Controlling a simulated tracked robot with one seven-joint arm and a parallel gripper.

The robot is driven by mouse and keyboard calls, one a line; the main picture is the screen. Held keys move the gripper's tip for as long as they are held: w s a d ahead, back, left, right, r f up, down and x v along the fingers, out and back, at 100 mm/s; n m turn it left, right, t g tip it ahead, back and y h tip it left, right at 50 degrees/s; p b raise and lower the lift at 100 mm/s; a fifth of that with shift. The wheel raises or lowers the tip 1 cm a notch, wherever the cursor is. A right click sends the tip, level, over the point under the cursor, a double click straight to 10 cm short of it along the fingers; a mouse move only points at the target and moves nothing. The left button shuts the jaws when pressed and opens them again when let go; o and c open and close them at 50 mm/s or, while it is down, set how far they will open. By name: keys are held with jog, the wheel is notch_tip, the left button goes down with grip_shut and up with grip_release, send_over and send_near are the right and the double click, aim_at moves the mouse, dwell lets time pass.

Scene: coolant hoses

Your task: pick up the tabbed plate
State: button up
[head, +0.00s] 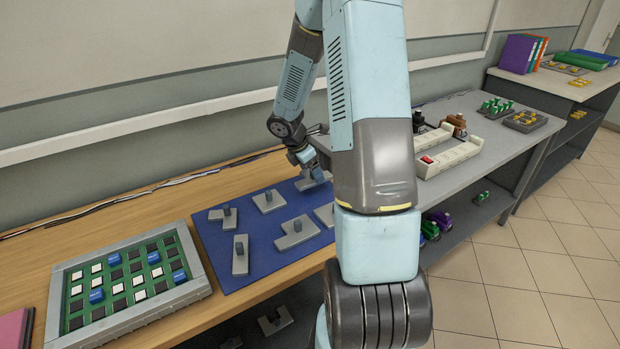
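Several grey plates with upright knobs lie on a blue mat (218,270) on the wooden bench. One grey plate (302,186) at the mat's far right edge is right under my gripper (313,172), partly covered by it. My gripper points down at this plate; its fingers are too small and hidden to tell whether they are open or touching it. Other grey plates are a stepped one (217,216), a square one (262,204), a narrow one (240,266), a larger one (298,238) and one (324,215) partly behind my arm. I cannot tell which shape is the tabbed plate.
A tray (195,297) of black, white and blue keys stands at the left. Cables (130,203) run along the wall. A grey bench (490,140) at right carries a white power strip (455,156) and trays of green and yellow parts. My arm hides the middle.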

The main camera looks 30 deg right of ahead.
jog(key=s+a+r, duration=0.1)
jog(key=r, duration=0.1)
jog(key=s+a+r, duration=0.1)
jog(key=r, duration=0.1)
jog(key=s+a+r, duration=0.1)
jog(key=a+r, duration=0.1)
jog(key=shift+s, duration=0.1)
jog(key=s+a+r, duration=0.3)
jog(key=s+a, duration=0.2)
jog(key=a, duration=0.1)
jog(key=s+d, duration=0.6)
send_over(310, 174)
jog(key=s, duration=0.5)
notch_tip(310, 174, down, 4)
jog(key=w+f, duration=0.1)
jog(key=f, duration=0.1)
jog(key=w+f, duration=0.1)
jog(key=w, duration=0.1)
jog(key=shift+w+d+f, duration=0.2)
jog(key=shift+d+f, duration=0.15)
jog(key=shift+w+d+f, duration=0.2)
jog(key=shift+w+f, duration=0.45)
jog(key=shift+f, duration=1.7)
